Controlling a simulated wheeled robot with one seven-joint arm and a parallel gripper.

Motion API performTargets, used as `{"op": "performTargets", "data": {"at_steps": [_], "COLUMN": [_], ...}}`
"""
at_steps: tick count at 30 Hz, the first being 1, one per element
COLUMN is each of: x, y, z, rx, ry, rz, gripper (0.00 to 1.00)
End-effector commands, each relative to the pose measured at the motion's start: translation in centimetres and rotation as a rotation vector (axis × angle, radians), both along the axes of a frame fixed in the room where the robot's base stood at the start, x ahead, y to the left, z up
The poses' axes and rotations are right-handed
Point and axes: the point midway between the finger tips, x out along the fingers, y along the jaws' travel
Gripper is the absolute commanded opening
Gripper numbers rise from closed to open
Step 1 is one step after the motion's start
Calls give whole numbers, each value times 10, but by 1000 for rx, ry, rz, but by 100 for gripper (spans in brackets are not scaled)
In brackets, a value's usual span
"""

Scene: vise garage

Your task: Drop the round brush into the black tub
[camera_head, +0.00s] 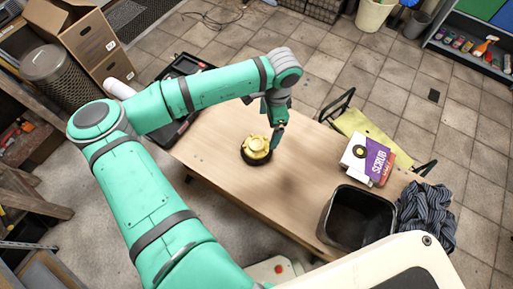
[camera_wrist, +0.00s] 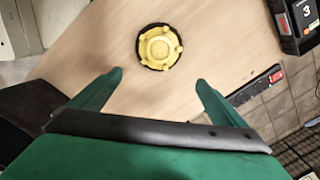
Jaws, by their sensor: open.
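The round brush (camera_head: 256,148) has a yellow top and dark bristles and sits on the wooden table. It also shows in the wrist view (camera_wrist: 160,47), beyond my fingertips. My gripper (camera_head: 276,137) is above the table beside the brush, on its right in the head view. In the wrist view my gripper (camera_wrist: 159,78) is open, its two green fingers spread apart with nothing between them. The black tub (camera_head: 357,218) stands on the right end of the table, upright, and its visible inside looks empty.
A white and purple scrub box (camera_head: 378,163) stands behind the tub, with a round item on it. A striped cloth (camera_head: 427,212) lies right of the tub. A black case (camera_head: 183,66) is at the table's left end. The table between brush and tub is clear.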

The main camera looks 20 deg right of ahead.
Motion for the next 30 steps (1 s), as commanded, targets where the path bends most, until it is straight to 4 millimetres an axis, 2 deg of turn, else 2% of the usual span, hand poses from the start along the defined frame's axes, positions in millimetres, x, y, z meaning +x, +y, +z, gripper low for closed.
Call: {"op": "performTargets", "data": {"at_steps": [2, 6, 12, 22, 30], "x": [1, 1, 1, 1, 2], "y": [18, 30, 34, 36, 39], "z": [-2, -12, -41, -66, -102], "rx": [46, 75, 75, 74, 73], "ry": [4, 13, 13, 12, 12], "rz": [8, 14, 14, 10, 12], "gripper": [96, 96, 96, 96, 96]}}
